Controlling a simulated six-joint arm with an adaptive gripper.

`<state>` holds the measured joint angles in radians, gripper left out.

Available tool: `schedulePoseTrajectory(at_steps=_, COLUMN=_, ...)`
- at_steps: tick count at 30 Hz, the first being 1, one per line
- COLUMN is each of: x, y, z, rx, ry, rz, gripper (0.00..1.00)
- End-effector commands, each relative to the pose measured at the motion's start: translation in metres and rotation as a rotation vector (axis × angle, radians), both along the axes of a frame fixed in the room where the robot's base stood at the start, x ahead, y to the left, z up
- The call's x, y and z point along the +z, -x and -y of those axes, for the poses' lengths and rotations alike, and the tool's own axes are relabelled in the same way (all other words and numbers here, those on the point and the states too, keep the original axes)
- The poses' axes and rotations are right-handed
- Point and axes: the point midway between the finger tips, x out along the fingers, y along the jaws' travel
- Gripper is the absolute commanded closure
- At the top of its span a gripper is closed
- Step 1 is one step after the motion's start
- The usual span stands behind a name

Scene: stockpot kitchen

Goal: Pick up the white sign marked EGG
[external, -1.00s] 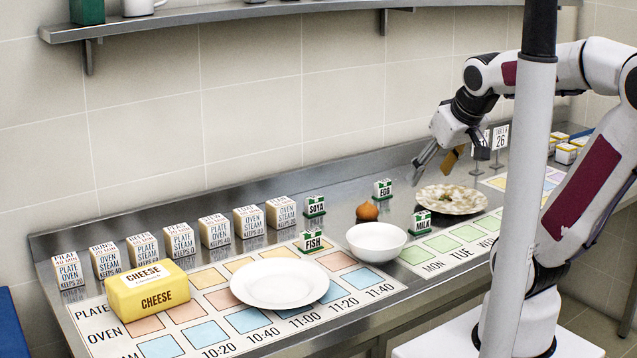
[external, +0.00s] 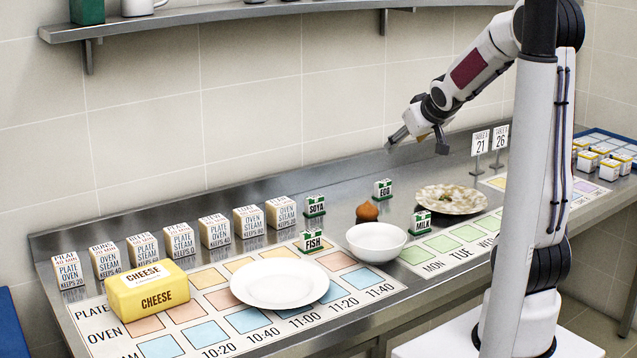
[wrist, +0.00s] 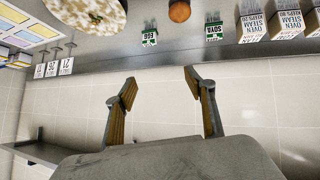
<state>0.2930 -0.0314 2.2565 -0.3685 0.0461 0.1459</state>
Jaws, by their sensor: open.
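The white EGG sign (external: 383,189) with green edging stands upright on the steel counter, behind the brown onion-like item (external: 367,211). In the wrist view the EGG sign (wrist: 150,38) appears upside down near the top middle, beyond the fingertips. My gripper (external: 418,141) is in the air above the back of the counter, up and to the right of the sign. In the wrist view my gripper (wrist: 160,76) shows its fingers spread wide with nothing between them.
The SOYA sign (external: 315,206), FISH sign (external: 311,241) and MILK sign (external: 421,222) stand nearby. A patterned plate (external: 451,200) lies right of the EGG sign, and a white bowl (external: 376,242) in front. Table signs (external: 480,142) stand farther right. The tiled wall rises close behind.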

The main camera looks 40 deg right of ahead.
Motion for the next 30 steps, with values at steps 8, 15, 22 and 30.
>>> schedulePoseTrajectory(at_steps=8, x=-0.027, y=-0.045, z=0.032, rx=0.022, ry=0.009, rz=0.062, gripper=0.46)
schedulePoseTrajectory(at_steps=15, x=-0.054, y=-0.077, z=0.055, rx=0.052, ry=0.001, rz=0.118, gripper=0.46)
schedulePoseTrajectory(at_steps=22, x=-0.085, y=-0.101, z=0.074, rx=0.086, ry=-0.022, rz=0.173, gripper=0.46)
schedulePoseTrajectory(at_steps=30, x=-0.125, y=-0.119, z=0.093, rx=0.129, ry=-0.067, rz=0.239, gripper=0.46)
